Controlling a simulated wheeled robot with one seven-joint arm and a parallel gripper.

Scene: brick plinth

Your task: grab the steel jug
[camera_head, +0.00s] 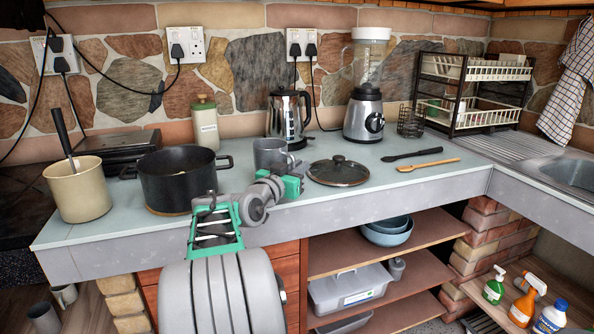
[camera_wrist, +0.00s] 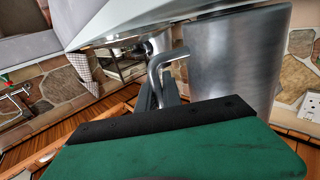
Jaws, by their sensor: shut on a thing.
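The steel jug (camera_head: 270,154) is a plain grey metal cylinder with a side handle. It is near the counter's front edge, before the kettle, and looks upright in the head view. My gripper (camera_head: 291,176), with green fingers, is at the jug's lower right side, shut on it. In the wrist view the jug (camera_wrist: 235,60) is large at the upper right, and its bent handle (camera_wrist: 160,68) runs down to the black edge of my green finger (camera_wrist: 170,135). The finger hides the jug's lower part and the exact contact. I cannot tell whether the jug touches the counter.
The kettle (camera_head: 289,117) and blender (camera_head: 366,100) stand behind the jug. A pan lid (camera_head: 338,172) lies close to the right of my gripper. A black pot (camera_head: 180,178) is to the left. Two utensils (camera_head: 428,165) lie further right. The counter's front edge (camera_head: 400,184) is just below.

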